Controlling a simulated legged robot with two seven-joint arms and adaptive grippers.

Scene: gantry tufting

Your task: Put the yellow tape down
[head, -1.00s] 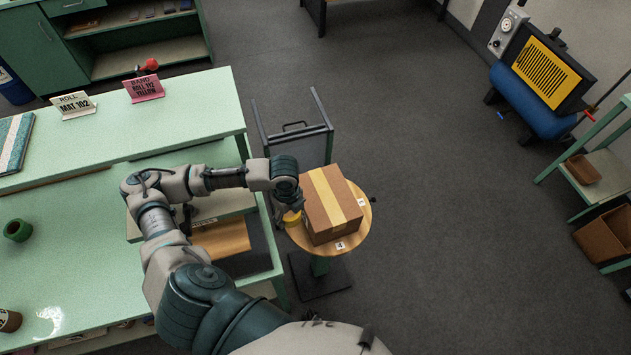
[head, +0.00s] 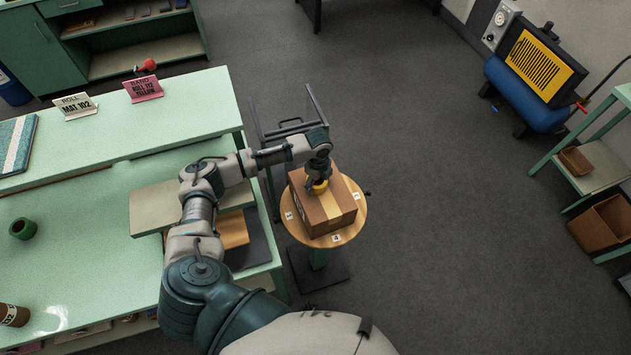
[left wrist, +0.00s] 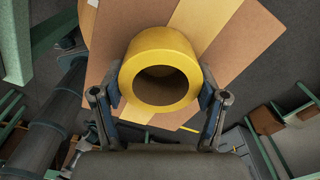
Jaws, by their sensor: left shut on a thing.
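The yellow tape (head: 317,187) is a thick ring held in my left gripper (head: 318,178) over the cardboard box. In the left wrist view the tape (left wrist: 160,52) sits between the two fingers of my left gripper (left wrist: 160,95), its hole facing the camera. The cardboard box (head: 334,213) stands on a round wooden turntable (head: 298,229) and has a pale tape strip across its top. The box top (left wrist: 112,30) shows behind the yellow tape in the wrist view. I cannot tell whether the tape touches the box. My right gripper is not in view.
A green workbench (head: 100,215) with a green roll (head: 23,228) and sign cards fills the left. A dark framed panel (head: 285,110) stands behind the turntable. A green shelf (head: 600,160) with brown bins is at the right. The floor between is clear.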

